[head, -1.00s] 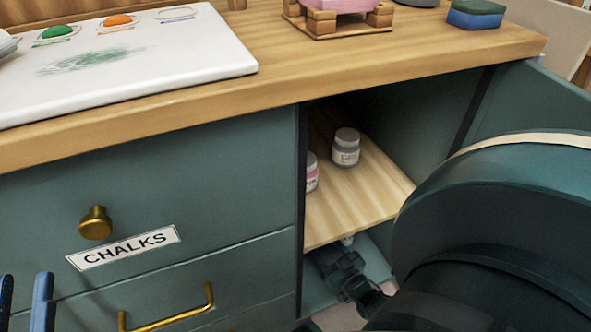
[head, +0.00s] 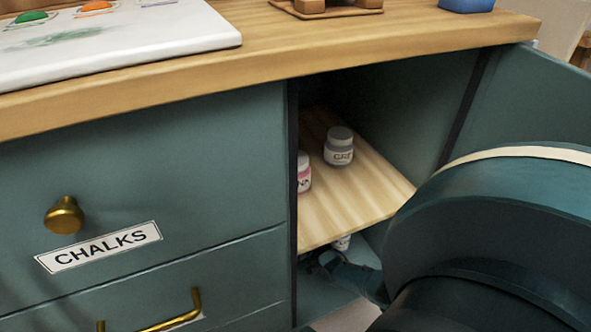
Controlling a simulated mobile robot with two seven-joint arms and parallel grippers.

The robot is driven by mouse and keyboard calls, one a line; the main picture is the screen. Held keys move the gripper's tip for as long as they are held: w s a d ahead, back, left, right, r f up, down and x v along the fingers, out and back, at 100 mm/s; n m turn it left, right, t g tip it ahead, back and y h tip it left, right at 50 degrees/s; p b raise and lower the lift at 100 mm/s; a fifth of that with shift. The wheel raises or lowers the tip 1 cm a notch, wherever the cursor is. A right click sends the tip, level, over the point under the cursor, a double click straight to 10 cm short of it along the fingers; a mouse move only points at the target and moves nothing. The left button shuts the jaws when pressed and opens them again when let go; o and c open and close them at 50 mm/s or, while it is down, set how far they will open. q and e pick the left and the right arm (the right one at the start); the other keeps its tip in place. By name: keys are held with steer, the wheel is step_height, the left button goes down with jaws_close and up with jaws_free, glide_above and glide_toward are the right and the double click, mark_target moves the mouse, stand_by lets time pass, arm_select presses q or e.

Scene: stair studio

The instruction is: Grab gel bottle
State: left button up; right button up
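The open cupboard shows a shelf (head: 345,200) with two small jars. A grey jar (head: 338,150) has a label that seems to start "GRE". A pink-labelled jar (head: 303,172) is partly hidden by the cupboard's left edge. Just below the shelf's front edge, part of a small white item (head: 342,242) shows; I cannot tell whether it is the gel bottle. My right gripper (head: 340,268) is in the dark lower compartment close to that item, partly hidden by my arm. Its fingers are too dark to read. My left gripper is out of view.
The open cupboard door (head: 545,105) stands at the right, behind my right arm. A drawer labelled CHALKS (head: 170,190) is left of the opening. The wooden countertop (head: 300,55) holds a white paint board (head: 190,40) and a blue block (head: 466,5).

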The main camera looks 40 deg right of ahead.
jaws_close()
stand_by(0.5)
